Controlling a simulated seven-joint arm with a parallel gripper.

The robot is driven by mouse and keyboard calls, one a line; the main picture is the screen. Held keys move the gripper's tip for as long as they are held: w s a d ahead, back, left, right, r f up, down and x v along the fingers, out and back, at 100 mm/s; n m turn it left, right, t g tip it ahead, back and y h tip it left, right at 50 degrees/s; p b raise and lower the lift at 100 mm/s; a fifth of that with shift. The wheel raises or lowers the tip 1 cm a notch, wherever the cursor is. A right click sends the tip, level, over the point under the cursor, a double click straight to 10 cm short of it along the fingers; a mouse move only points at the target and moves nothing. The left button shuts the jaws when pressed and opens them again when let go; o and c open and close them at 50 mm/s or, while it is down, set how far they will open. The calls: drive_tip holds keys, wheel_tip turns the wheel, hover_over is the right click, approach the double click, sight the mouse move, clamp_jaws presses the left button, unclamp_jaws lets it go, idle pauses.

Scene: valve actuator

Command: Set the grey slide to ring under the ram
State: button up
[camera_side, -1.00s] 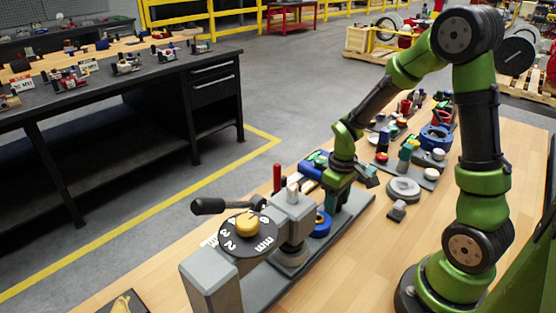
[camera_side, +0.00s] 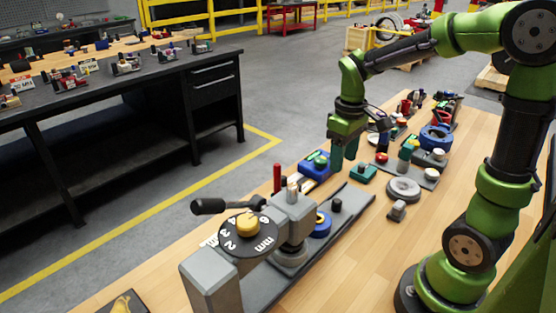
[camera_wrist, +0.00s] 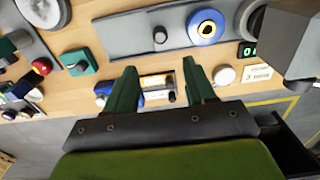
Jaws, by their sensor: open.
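The grey slide (camera_side: 352,207) is a long flat plate with an upright black knob (camera_side: 337,205) and a blue ring (camera_side: 321,225) on it. In the wrist view, the slide (camera_wrist: 120,30), knob (camera_wrist: 160,35) and ring (camera_wrist: 207,27) lie ahead of my fingers. The ram stands in a grey press head (camera_side: 293,212) with a black lever and a numbered dial (camera_side: 248,233). The ring sits right beside the press column; I cannot tell how it lines up with the ram. My gripper (camera_side: 343,155) is open and empty, above and beyond the knob.
A green block (camera_side: 362,173) lies just past the slide's end. A blue device (camera_side: 316,165) stands behind the slide. Bare wood is free in front.

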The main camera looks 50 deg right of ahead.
drive_tip(key=shift+r, duration=1.55)
drive_tip(key=s+a+r+m+t+y, duration=0.1)
drive_tip(key=s+a+r+m+t, duration=0.1)
drive_tip(key=a, duration=0.4)
drive_tip(key=s+a+r+m+t+y, duration=0.1)
drive_tip(key=s+a+r+m+t, duration=0.1)
drive_tip(key=s+a+t, duration=0.3)
drive_tip(key=shift+a+r, duration=0.2)
drive_tip(key=shift+a, duration=0.2)
